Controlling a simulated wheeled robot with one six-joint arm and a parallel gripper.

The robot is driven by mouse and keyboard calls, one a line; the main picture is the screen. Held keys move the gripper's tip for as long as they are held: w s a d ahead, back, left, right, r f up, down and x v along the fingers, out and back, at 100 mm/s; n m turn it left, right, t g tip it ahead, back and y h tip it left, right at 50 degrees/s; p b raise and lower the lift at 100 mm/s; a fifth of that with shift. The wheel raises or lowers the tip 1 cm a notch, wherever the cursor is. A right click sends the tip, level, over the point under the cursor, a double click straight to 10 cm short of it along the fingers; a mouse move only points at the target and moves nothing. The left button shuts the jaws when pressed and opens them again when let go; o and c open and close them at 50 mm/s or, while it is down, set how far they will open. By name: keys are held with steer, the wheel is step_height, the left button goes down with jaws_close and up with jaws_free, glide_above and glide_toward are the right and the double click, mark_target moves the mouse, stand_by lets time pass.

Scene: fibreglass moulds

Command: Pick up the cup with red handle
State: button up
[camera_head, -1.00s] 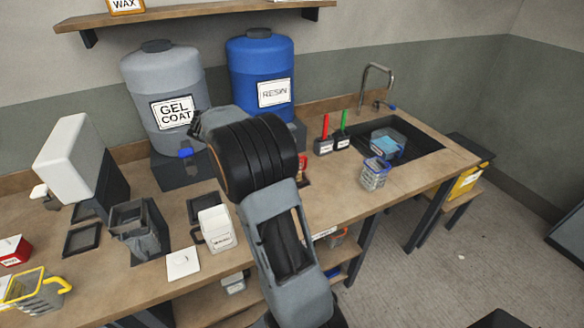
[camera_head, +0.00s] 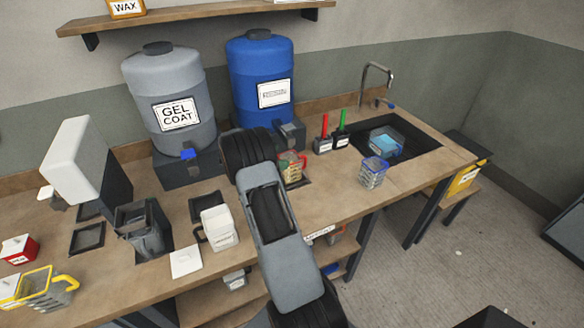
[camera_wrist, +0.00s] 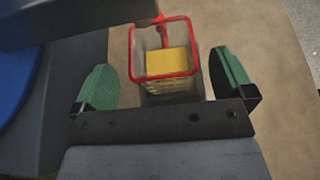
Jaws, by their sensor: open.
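The cup with the red rim and handle (camera_head: 291,167) stands on the bench in front of the blue resin drum in the head view. In the wrist view the clear cup (camera_wrist: 163,88) has a red rim, a red handle at its far side and something yellow inside. My gripper (camera_wrist: 165,85) is open, with its green finger pads apart on the left and right of the cup. The cup lies between the pads and I see gaps on both sides. In the head view my gripper is hidden behind my arm.
The blue resin drum (camera_head: 263,75) on its dark stand is close behind the cup. A blue-rimmed cup (camera_head: 373,172) and brushes in holders (camera_head: 324,143) are to the right. A white container (camera_head: 218,228) stands to the left. A sink (camera_head: 400,135) is at the far right.

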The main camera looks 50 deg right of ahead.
mark_target(298, 157)
steer(key=shift+p+x, duration=0.8)
steer(key=shift+x, duration=2)
steer(key=shift+c, duration=0.4)
steer(key=c, duration=1.2)
steer(key=shift+r, duration=0.1)
steer(key=shift+c, duration=0.8)
